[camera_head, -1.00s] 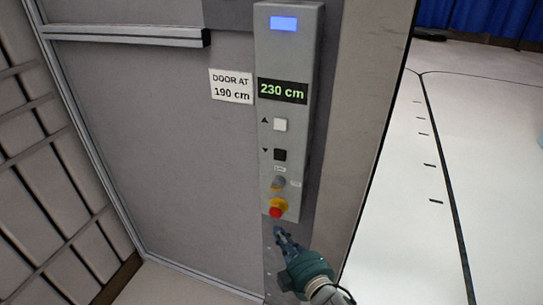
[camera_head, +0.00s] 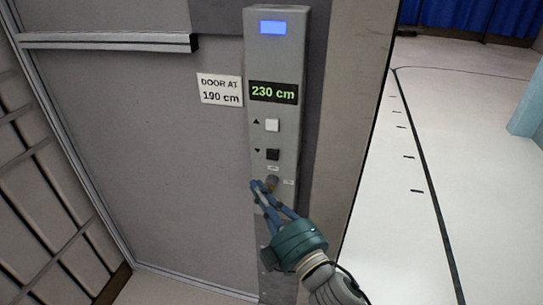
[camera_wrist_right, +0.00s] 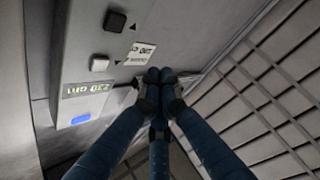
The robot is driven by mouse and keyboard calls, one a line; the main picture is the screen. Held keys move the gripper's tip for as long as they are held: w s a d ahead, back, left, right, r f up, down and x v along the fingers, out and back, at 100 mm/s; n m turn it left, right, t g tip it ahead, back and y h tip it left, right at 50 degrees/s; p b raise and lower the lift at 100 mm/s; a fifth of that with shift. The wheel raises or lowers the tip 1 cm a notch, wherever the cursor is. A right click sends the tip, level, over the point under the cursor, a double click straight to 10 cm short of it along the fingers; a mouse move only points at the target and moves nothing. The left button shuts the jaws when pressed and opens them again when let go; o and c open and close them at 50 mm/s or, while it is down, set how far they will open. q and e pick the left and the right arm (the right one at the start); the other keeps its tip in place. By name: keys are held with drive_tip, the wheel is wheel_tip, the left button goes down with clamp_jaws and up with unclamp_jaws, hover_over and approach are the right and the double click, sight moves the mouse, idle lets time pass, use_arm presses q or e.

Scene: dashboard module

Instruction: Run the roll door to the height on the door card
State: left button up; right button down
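The control box (camera_head: 276,110) stands upright beside the roll door (camera_head: 130,150). Its display (camera_head: 273,92) reads 230 cm in green. The door card (camera_head: 219,89) on the left reads DOOR AT 190 cm. Below the display are a white up button (camera_head: 272,125), a black down button (camera_head: 272,154) and a grey knob (camera_head: 272,183). My right gripper (camera_head: 263,186) is shut and empty, its tips by the knob, below the black button; contact cannot be told. The red stop button is hidden behind it. The right wrist view shows the fingertips together (camera_wrist_right: 159,76) and the white button (camera_wrist_right: 100,63). My left gripper is not in view.
A blue screen (camera_head: 273,27) tops the box. A slatted wall (camera_head: 45,190) is at the left. A horizontal rail (camera_head: 105,42) crosses the upper left. Open pale floor (camera_head: 400,220) lies to the right, with a blue curtain (camera_head: 480,18) far back.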

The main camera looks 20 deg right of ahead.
sight(272, 155)
drive_tip(key=shift+w+d, duration=0.8)
drive_tip(key=shift+w, duration=0.4)
drive_tip(key=shift+w+d, duration=0.85)
drive_tip(key=shift+w, duration=0.4)
drive_tip(key=shift+w+d, duration=0.8)
drive_tip(key=shift+w, duration=0.4)
drive_tip(key=shift+w+d+p, duration=0.1)
drive_tip(key=shift+w+p, duration=0.05)
drive_tip(key=shift+p, duration=0.15)
drive_tip(key=shift+w+d, duration=0.15)
drive_tip(key=shift+w, duration=0.05)
drive_tip(key=shift+w+d, duration=0.25)
drive_tip(key=shift+w, duration=0.1)
idle(0.8)
drive_tip(key=shift+s, duration=0.1)
idle(1.9)
drive_tip(key=shift+s+a, duration=0.5)
drive_tip(key=shift+s, duration=0.1)
